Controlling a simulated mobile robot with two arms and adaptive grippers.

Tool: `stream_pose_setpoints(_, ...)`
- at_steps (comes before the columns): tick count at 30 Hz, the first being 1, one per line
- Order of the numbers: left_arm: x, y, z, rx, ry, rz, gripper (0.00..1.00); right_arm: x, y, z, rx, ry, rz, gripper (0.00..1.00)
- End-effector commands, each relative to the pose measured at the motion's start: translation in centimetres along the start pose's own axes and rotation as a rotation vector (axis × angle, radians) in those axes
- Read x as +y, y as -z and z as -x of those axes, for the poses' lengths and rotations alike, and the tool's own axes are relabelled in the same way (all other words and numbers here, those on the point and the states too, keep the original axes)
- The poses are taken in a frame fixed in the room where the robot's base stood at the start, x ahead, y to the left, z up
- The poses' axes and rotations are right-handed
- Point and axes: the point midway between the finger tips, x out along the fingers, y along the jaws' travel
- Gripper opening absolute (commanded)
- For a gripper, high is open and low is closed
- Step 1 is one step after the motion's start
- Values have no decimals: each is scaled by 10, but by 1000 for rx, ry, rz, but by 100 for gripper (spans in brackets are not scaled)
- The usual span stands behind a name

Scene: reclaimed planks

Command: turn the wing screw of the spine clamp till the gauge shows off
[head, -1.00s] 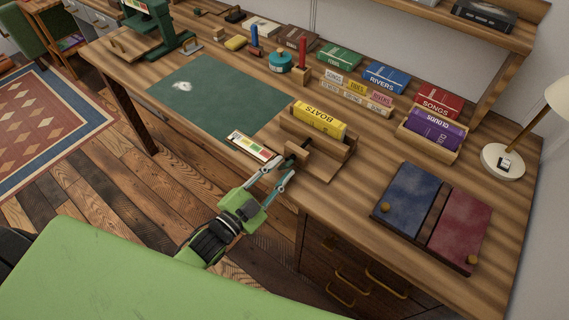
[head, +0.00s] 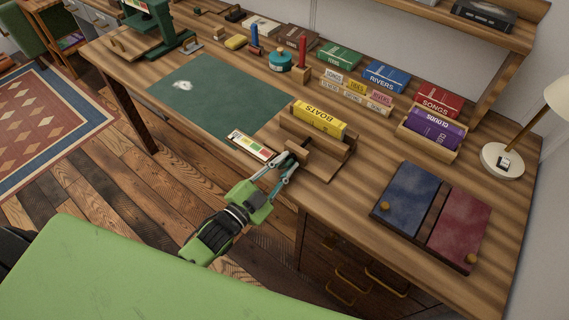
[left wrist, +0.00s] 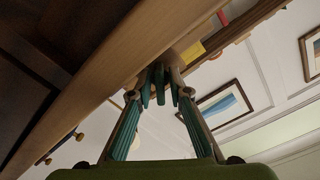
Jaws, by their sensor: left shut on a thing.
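The spine clamp (head: 318,153) is a wooden press near the front edge of the desk. It holds a yellow book (head: 319,118) marked BOATS between its boards. The gauge (head: 252,145) is a pale strip with coloured fields, lying left of the clamp; its reading is too small to tell. My left gripper (head: 286,163) is at the clamp's front, its fingers shut on the wing screw. The fingers largely hide the screw. In the left wrist view the fingertips (left wrist: 160,85) are close together below the wooden edge. My right gripper is not in view.
A green mat (head: 222,95) lies left of the clamp. A book rack (head: 459,148) holds a purple book, and a lamp (head: 503,161) stands at far right. Several books line the back.

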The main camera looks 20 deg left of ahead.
Motion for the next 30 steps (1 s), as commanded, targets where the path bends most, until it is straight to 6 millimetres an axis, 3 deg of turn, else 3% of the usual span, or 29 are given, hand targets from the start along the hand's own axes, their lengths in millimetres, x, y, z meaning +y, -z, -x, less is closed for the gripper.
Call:
stream_pose_setpoints(8, 0, 1, 0, -1, -2, 144, 0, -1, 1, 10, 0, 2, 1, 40)
stream_pose_setpoints(30, 0, 0, 0, -2, -1, 836, 0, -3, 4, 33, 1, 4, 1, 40)
